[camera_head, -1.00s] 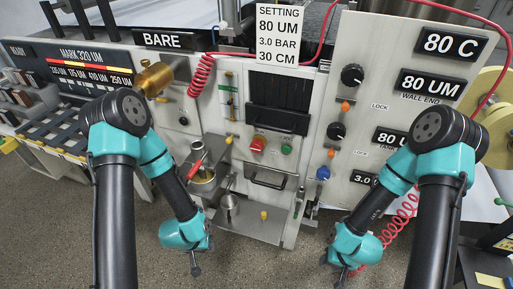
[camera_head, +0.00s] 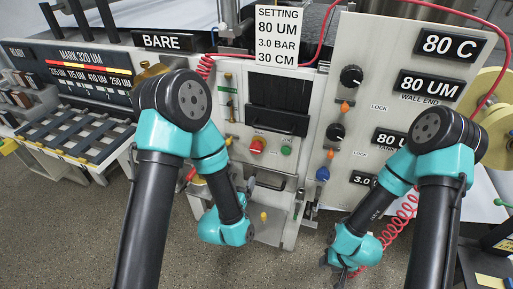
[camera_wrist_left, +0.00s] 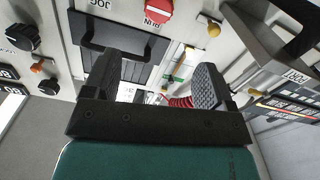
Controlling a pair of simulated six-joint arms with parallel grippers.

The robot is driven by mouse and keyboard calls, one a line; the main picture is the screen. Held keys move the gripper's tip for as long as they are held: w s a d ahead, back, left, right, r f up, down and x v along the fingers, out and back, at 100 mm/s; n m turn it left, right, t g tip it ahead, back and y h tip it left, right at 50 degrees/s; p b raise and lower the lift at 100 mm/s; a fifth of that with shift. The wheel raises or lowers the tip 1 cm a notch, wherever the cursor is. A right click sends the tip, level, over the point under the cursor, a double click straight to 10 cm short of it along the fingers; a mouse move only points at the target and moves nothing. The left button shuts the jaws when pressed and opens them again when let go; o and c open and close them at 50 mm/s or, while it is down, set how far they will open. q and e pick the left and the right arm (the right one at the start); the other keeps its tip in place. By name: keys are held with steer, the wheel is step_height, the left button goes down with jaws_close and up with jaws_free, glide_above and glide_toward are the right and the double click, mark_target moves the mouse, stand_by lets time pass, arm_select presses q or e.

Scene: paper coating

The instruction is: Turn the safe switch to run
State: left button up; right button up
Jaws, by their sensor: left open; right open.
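The red knob (camera_head: 256,146) sits on the pale panel below the black slotted window. It also shows at the top edge of the left wrist view (camera_wrist_left: 160,10), with RUN lettering beside it; its exact setting is hard to read. My left gripper (camera_wrist_left: 162,82) is open and empty in the wrist view, its two dark fingers apart and facing the panel, clear of the knob. In the head view its wrist is low in front of the panel and mostly hides the fingers. My right gripper (camera_head: 342,270) hangs low at the right, open and apart from the panel.
A green button (camera_head: 286,151) is right of the red knob. A panel handle (camera_wrist_left: 125,40) lies close to my left fingers in the wrist view. Black dials (camera_head: 336,132) and a blue knob (camera_head: 322,174) are to the right. The floor (camera_head: 70,240) is clear.

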mark_target(255, 150)
arm_select(q)
steer(key=shift+r, duration=0.15)
steer(key=x, duration=1.7)
steer(key=shift+w+r, duration=0.2)
steer(key=shift+c, duration=0.2)
steer(key=c, duration=0.9)
